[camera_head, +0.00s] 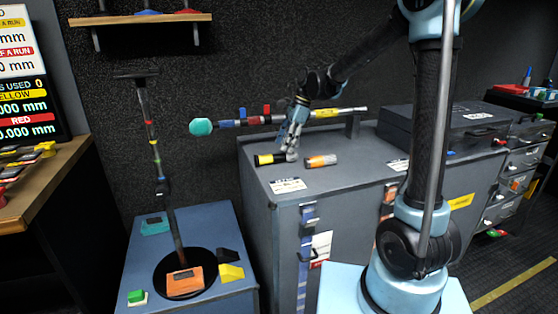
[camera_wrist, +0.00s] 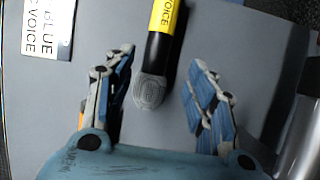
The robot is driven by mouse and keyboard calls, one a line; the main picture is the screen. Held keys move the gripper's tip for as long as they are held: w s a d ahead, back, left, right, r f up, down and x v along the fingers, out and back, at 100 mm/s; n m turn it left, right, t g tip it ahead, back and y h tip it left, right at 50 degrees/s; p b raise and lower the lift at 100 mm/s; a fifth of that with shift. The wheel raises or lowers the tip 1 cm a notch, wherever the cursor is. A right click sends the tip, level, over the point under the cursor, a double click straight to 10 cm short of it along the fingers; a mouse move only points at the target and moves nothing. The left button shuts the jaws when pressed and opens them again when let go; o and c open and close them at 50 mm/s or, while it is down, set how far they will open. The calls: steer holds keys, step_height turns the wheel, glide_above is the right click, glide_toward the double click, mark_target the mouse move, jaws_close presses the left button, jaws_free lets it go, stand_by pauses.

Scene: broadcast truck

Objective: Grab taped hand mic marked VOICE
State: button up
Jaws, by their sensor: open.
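The hand mic (camera_wrist: 158,45) has a black body, a grey mesh head and a yellow tape band marked VOICE. It lies on the grey cabinet top; in the head view it is the yellow-banded mic (camera_head: 268,160). My gripper (camera_wrist: 162,57) is open, with the fingers on either side of the mic and a gap on both sides. In the head view my gripper (camera_head: 292,150) points down at the mic's head end and partly hides it. In the wrist view the mic's far end runs out of the top edge.
An orange-banded mic (camera_head: 322,161) lies just right. A boom pole (camera_head: 270,119) with a teal tip crosses behind my gripper. A printed card (camera_head: 287,185) lies at the cabinet's front edge; its text includes BLUE and VOICE in the wrist view (camera_wrist: 47,28). A dark case (camera_head: 450,128) stands right.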

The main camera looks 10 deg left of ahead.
mark_target(277, 158)
steer(key=shift+s+x, duration=0.15)
steer(key=shift+x, duration=1.2)
steer(key=shift+s+x, duration=0.15)
steer(key=shift+x, duration=1.2)
steer(key=shift+a+r, duration=0.15)
steer(key=shift+a, duration=0.05)
jaws_close()
